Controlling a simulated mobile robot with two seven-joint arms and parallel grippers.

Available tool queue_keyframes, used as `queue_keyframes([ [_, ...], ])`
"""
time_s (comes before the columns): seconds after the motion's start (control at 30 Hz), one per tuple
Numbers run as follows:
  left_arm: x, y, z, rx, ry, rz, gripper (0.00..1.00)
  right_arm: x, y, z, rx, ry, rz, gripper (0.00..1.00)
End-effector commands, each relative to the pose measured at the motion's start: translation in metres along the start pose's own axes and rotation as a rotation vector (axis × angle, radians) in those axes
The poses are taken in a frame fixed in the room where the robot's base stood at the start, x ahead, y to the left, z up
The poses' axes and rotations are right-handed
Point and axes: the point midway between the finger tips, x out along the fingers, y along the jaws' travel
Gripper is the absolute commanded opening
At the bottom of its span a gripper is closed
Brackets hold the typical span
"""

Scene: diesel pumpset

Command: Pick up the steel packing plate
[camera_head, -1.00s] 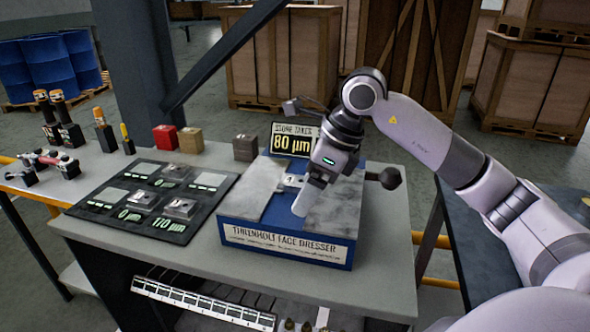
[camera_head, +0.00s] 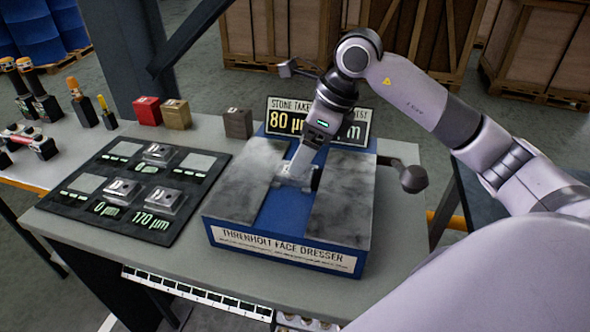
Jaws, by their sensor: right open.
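The face dresser (camera_head: 285,251) is a blue box with two grey stone slabs and a blue channel between them. My right gripper (camera_head: 298,180) is open, pointing down at the far part of this channel. Small steel pieces show at its fingertips, largely hidden by the gripper, so I cannot tell whether it touches them. Steel plates also lie on the black mat to the left: one at the back (camera_head: 158,153), one at the front left (camera_head: 121,190) and one at the front right (camera_head: 165,200). My left gripper is out of view.
A display (camera_head: 285,120) reading 80 µm stands behind the dresser, partly hidden by my arm. A dark knob (camera_head: 413,179) sticks out on the right. Red (camera_head: 147,111), tan (camera_head: 177,114) and dark (camera_head: 238,123) blocks line the back of the grey bench (camera_head: 190,262).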

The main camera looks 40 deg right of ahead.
Motion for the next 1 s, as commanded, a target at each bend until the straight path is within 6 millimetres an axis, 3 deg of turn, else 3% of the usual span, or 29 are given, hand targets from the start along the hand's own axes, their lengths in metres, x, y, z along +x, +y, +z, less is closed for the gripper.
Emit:
queue_keyframes([
  [0.3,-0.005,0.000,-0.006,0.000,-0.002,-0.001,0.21,0.041,-0.002,-0.004,0.000,0.000,0.003,0.83],
  [0.6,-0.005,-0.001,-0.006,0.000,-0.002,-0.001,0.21,0.048,-0.002,-0.004,0.000,-0.002,0.000,0.83],
  [0.63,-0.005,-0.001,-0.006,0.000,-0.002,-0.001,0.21,0.048,-0.002,-0.004,0.000,-0.002,0.000,0.80],
  [0.67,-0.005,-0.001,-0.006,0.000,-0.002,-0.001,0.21,0.048,-0.002,-0.004,0.000,-0.002,0.000,0.70],
  [0.87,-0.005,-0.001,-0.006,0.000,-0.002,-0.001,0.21,0.048,-0.002,-0.004,0.000,-0.001,-0.001,0.05],
  [1.0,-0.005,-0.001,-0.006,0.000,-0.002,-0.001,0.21,0.046,-0.003,-0.003,-0.001,-0.006,-0.003,0.04],
])
